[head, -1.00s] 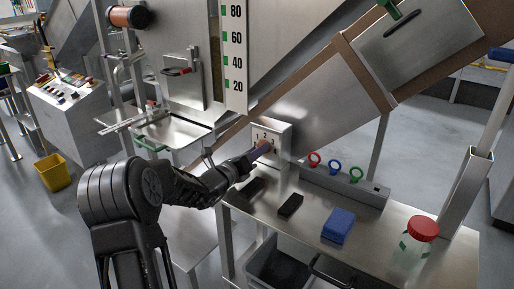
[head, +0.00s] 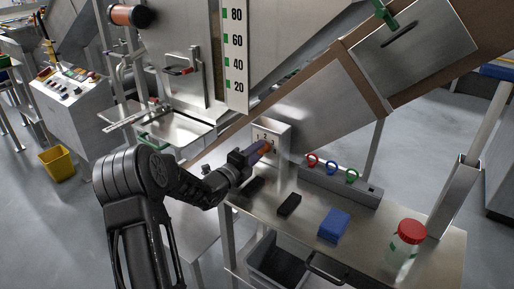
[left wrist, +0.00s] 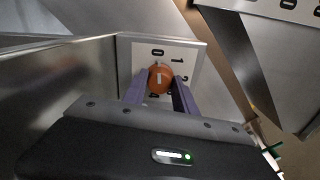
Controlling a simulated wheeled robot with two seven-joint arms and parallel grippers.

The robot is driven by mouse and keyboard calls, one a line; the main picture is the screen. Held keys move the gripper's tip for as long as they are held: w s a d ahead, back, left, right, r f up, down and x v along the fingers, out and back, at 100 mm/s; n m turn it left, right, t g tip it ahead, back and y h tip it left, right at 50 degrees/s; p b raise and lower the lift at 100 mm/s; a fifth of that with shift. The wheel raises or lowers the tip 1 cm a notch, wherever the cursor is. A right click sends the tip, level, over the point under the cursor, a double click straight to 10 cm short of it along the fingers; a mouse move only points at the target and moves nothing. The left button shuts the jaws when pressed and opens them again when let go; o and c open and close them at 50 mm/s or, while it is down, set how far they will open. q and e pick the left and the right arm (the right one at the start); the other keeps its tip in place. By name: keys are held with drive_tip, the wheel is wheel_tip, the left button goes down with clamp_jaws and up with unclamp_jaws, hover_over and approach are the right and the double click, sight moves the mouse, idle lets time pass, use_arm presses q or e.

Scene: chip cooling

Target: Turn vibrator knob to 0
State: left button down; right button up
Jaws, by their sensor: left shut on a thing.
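The vibrator knob (left wrist: 160,78) is round and orange. It sits on a pale dial plate (left wrist: 190,56) with 0 at the top and 1 and 2 to the right, on a grey box (head: 284,140) at the back of the steel table. My left gripper (left wrist: 159,88) has its two purple fingers on either side of the knob and is shut on it. A pale mark shows on the knob, but its exact heading is hard to read. In the head view the left gripper (head: 262,150) reaches the box from the left. My right gripper is not in view.
The steel table (head: 290,235) holds a black block (head: 289,205), a blue block (head: 334,225) and a red-lidded jar (head: 409,240). A grey rack (head: 345,182) with red, blue and green rings stands right of the box. A chute slopes above.

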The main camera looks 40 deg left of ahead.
use_arm(q)
drive_tip(key=shift+n, duration=0.3)
drive_tip(key=c, duration=1)
unclamp_jaws()
drive_tip(key=s, duration=0.8)
drive_tip(key=shift+b, duration=0.3)
drive_tip(key=shift+w, duration=0.1)
